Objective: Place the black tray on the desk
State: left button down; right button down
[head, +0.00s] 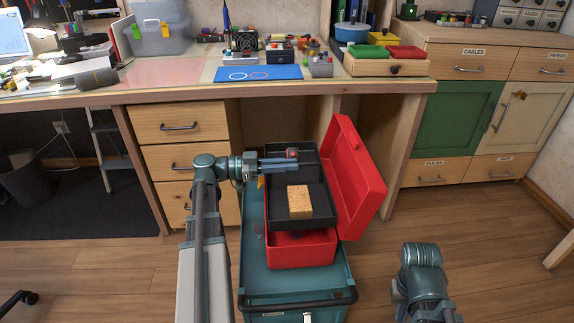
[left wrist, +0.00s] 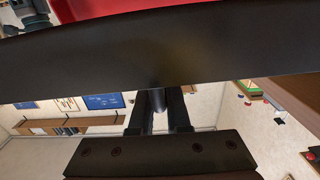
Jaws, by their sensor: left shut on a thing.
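The black tray (head: 315,193) is over the open red toolbox (head: 300,252), with a tan sponge (head: 299,201) and a small red item (head: 291,154) in it. Whether the tray rests in the box or hangs just above it is hard to tell. My left gripper (head: 297,165) is shut on the tray's far left part. In the left wrist view the tray (left wrist: 230,55) is a wide dark band in front of the fingers (left wrist: 160,108). The wooden desk (head: 190,92) runs behind the toolbox. My right arm shows at lower right, but its gripper does not.
The toolbox stands on a teal cart (head: 290,285), its red lid (head: 357,180) raised on the right. A blue mat (head: 258,74), small electronics and a wooden box (head: 385,66) are on the desk. Bare desktop shows left of the mat. Drawers (head: 180,125) are below.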

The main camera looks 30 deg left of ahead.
pick_arm(q)
jog(key=shift+r, duration=0.5)
